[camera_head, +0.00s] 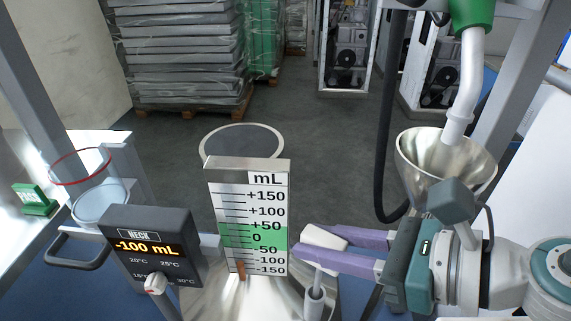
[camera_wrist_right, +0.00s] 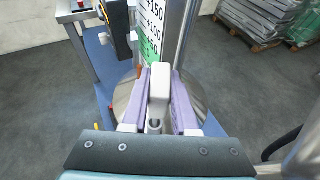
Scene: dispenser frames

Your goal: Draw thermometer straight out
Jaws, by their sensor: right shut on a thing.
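My right gripper (camera_head: 306,241) comes in from the right with purple fingers. It is shut on a pale block, which I take to be the thermometer (camera_head: 324,237), just right of the mL scale plate (camera_head: 268,200). In the right wrist view the pale thermometer (camera_wrist_right: 157,82) sits between the two purple fingers (camera_wrist_right: 159,85). A small grey tube (camera_head: 314,301) stands below the fingers in the head view. Whether the thermometer's stem is inside it, I cannot tell. My left gripper is not in view.
A NECK display box (camera_head: 150,245) reading -100 mL, with a knob (camera_head: 155,283), stands left of the scale. A metal funnel (camera_head: 480,172) under a bent spout (camera_head: 466,85) stands at the right. A red ring (camera_head: 52,178) and a green block (camera_head: 33,198) are at the left.

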